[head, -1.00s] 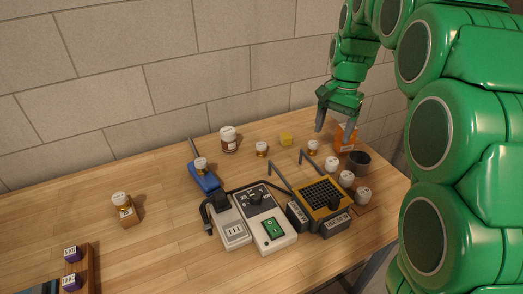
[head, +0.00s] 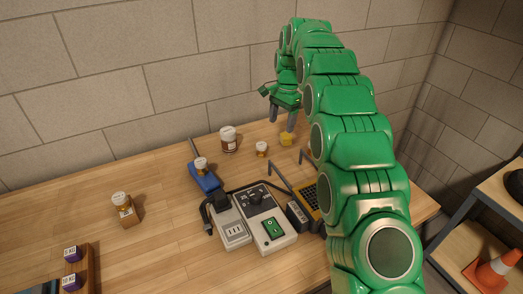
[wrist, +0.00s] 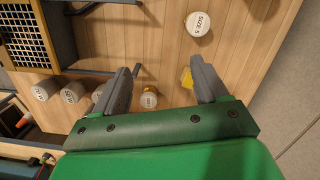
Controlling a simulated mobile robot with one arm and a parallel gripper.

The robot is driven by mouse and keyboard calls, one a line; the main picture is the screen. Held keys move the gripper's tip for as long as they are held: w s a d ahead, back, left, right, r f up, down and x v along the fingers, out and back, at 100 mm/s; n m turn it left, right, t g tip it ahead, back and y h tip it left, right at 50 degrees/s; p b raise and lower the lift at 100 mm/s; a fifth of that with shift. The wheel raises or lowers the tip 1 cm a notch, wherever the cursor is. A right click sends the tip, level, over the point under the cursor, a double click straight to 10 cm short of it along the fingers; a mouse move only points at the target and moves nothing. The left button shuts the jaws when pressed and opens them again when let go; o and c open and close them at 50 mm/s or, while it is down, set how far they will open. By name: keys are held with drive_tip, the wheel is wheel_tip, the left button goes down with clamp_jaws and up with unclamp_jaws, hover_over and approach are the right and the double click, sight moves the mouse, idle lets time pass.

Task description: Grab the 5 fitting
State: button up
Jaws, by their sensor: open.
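A round white cap marked SIZE 5 (wrist: 198,24) stands upright at the upper right of the wrist view, on the wood. In the head view a large brown, white-capped jar (head: 228,140) and a small white-capped brass fitting (head: 261,149) stand left of my gripper. Their labels are unreadable there, so I cannot tell which one is the 5. My gripper (head: 284,120) is open, empty and raised near the wall above the yellow block (head: 286,139). In the wrist view my gripper's fingers (wrist: 164,67) are apart from the SIZE 5 cap, which lies beyond them.
A black and yellow holder (wrist: 25,42) with long prongs and several more white caps (wrist: 74,92) are left in the wrist view. The wall (head: 120,70) is close behind.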

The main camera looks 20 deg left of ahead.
drive_tip(key=m, duration=0.1)
hover_over(262, 144)
drive_tip(key=f, duration=0.6)
drive_tip(key=shift+w, duration=0.3)
drive_tip(key=shift+s+f, duration=0.25)
drive_tip(key=shift+f, duration=1.7)
drive_tip(key=shift+s+f, duration=0.2)
drive_tip(key=shift+f, duration=1.75)
drive_tip(key=c, duration=1.2)
drive_tip(key=shift+r, duration=0.15)
drive_tip(key=shift+r, duration=1.5)
drive_tip(key=shift+s+d+r, duration=0.35)
drive_tip(key=shift+s+r, duration=0.4)
drive_tip(key=shift+r, duration=0.1)
drive_tip(key=s+d+r, duration=0.6)
drive_tip(key=s+r, duration=0.2)
drive_tip(key=s, duration=0.2)
drive_tip(key=shift+s, duration=0.35)
